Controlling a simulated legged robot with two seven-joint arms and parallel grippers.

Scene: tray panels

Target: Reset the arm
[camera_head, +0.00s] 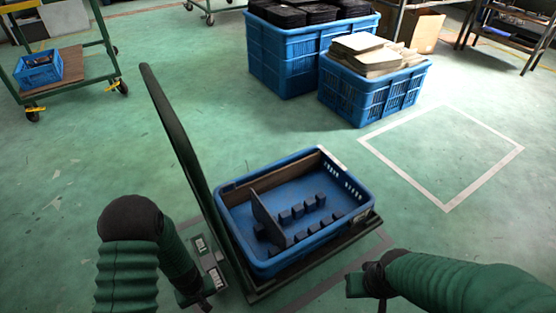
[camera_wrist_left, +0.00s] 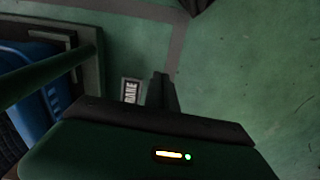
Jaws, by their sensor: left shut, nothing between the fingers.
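My left arm (camera_head: 180,265) comes in from the left in the head view and reaches down beside the cart; its fingertips are hard to make out there. In the left wrist view my left gripper (camera_wrist_left: 161,78) is shut and empty, over the green floor. My right gripper (camera_head: 362,284) is at the lower right of the head view, in front of the cart's right corner; its fingers are too dark to tell open from shut. Neither gripper visibly touches the blue crate (camera_head: 268,266).
The crate sits on a dark cart (camera_head: 262,290) and holds a panel (camera_head: 266,217) and several dark blocks. The cart's tall handle (camera_head: 178,130) rises close to my left arm. Two blue bins (camera_head: 285,62) (camera_head: 368,92) stand behind. Marked floor (camera_head: 440,155) at right is clear.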

